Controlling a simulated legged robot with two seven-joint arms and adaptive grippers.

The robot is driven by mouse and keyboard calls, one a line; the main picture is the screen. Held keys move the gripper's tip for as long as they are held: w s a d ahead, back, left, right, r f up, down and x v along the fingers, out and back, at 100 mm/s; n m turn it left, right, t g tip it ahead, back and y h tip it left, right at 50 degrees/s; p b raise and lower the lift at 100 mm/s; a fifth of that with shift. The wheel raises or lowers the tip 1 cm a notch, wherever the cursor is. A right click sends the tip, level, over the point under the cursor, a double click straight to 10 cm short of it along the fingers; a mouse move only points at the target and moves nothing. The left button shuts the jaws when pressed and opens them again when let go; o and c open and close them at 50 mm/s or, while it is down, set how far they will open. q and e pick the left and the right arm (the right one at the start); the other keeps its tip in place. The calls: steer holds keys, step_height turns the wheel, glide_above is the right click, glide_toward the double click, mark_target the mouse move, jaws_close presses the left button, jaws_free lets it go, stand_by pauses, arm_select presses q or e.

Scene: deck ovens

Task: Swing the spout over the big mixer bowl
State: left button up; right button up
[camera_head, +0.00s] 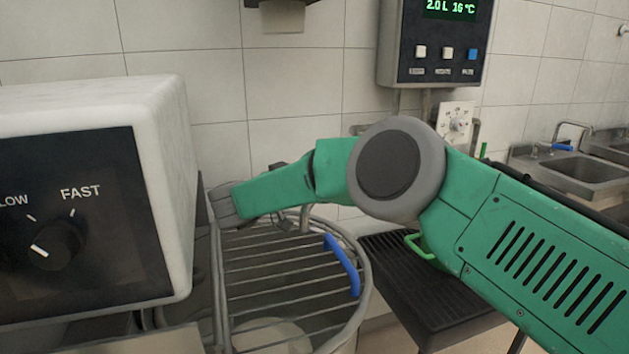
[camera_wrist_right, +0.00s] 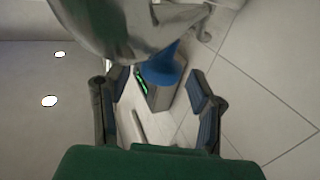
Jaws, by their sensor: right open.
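My right arm comes in from the right in the head view and reaches over the wire guard (camera_head: 290,283) of the big mixer bowl. Its gripper is mostly hidden behind the wrist there. In the right wrist view my right gripper (camera_wrist_right: 160,88) is open, with its blue-padded fingers apart. A blue piece (camera_wrist_right: 163,72) under a shiny curved metal part (camera_wrist_right: 140,28) shows between the fingers. They look like the spout and its grip, but I cannot tell if a finger touches them. The spout is not clear in the head view. The bowl shows only partly through the guard. My left gripper is not in view.
The mixer housing (camera_head: 100,190) with its speed dial stands at the left. The guard has a blue handle (camera_head: 342,266). A water meter (camera_head: 437,42) hangs on the tiled wall. A dark slatted stand (camera_head: 425,290) is right of the bowl, and sinks (camera_head: 575,165) are far right.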

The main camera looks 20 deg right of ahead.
steer(key=r, duration=0.7)
steer(key=shift+a+r, duration=0.25)
steer(key=shift+r, duration=0.05)
steer(key=shift+a+r, duration=0.15)
steer(key=shift+r, duration=0.4)
steer(key=shift+c, duration=0.5)
